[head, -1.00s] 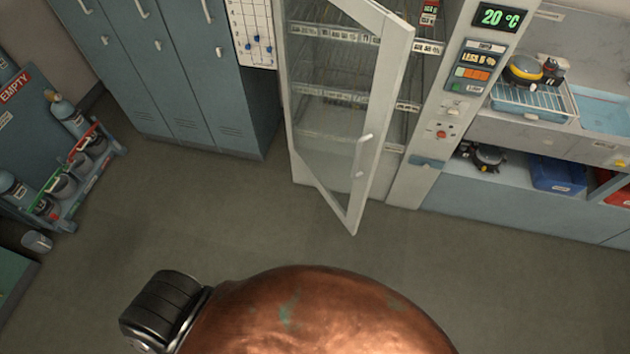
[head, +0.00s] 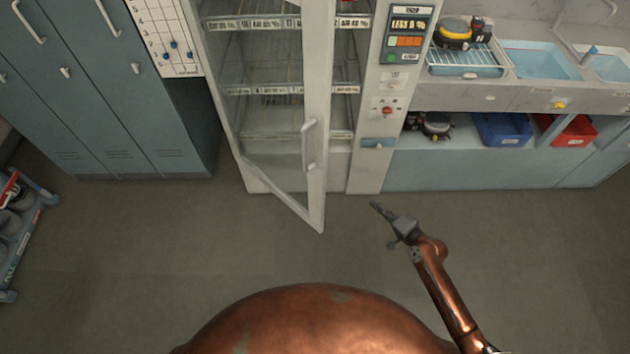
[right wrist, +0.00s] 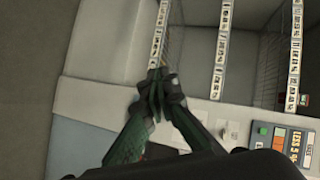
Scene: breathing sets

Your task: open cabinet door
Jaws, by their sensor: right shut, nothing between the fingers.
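The cabinet door (head: 318,100) is a glass panel in a pale frame. It stands partly open, swung out from the left side of the white cabinet (head: 365,160). Its pale vertical handle (head: 308,145) is on the door's outer face near the free edge. My right gripper (head: 374,206) is shut and empty, to the right of the door's lower free corner in the picture and apart from it. In the right wrist view its closed fingers (right wrist: 158,78) appear before the cabinet's labelled shelves (right wrist: 190,60). My left gripper is not in view.
Blue-grey lockers (head: 110,90) stand left of the cabinet. A counter with a sink (head: 545,62) is on the right, with a blue bin (head: 503,128) and a red bin (head: 567,133) below. A cylinder cart (head: 22,225) is at the far left. The floor before the door is clear.

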